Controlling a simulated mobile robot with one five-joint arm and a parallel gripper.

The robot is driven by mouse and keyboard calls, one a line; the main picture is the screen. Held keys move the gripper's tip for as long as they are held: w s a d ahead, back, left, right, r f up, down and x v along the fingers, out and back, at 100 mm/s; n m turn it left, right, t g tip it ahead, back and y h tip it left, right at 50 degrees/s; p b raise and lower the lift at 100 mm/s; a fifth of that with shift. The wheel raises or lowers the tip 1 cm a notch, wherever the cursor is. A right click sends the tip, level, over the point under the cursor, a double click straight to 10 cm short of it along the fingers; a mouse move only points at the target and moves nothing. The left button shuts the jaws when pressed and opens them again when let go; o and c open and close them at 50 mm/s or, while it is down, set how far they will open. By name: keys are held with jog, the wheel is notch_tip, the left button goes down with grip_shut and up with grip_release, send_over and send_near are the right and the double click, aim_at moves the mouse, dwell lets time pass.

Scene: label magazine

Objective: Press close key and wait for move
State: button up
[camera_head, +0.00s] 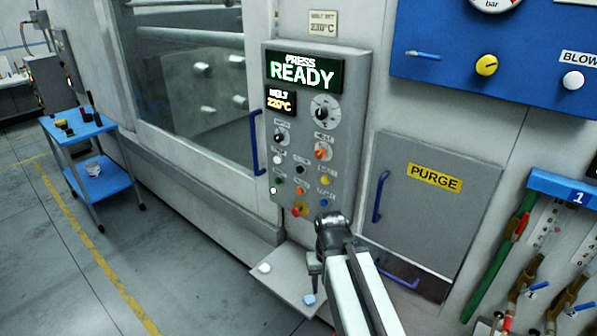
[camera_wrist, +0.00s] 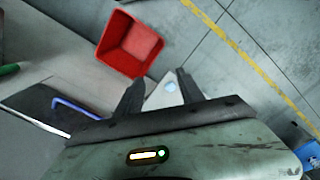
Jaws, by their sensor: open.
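The control panel (camera_head: 312,130) is a grey box with several coloured buttons and knobs in its lower half. Its key labels are too small to read, so I cannot tell which is the close key. The green display (camera_head: 305,74) reads "PRESS READY", and a small display (camera_head: 280,101) below reads "MELT 225°C". My gripper (camera_head: 314,268) hangs below the panel, pointing down, above a small grey shelf (camera_head: 283,277). In the wrist view my gripper (camera_wrist: 160,84) has its two dark fingers apart, with nothing between them. It touches no key.
A windowed machine door (camera_head: 190,75) with a blue handle is left of the panel. A purge door (camera_head: 430,205) is to the right. A blue trolley (camera_head: 92,130) stands far left. A red bin (camera_wrist: 130,45) is on the floor.

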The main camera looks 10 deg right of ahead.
grip_shut()
dwell(1.5)
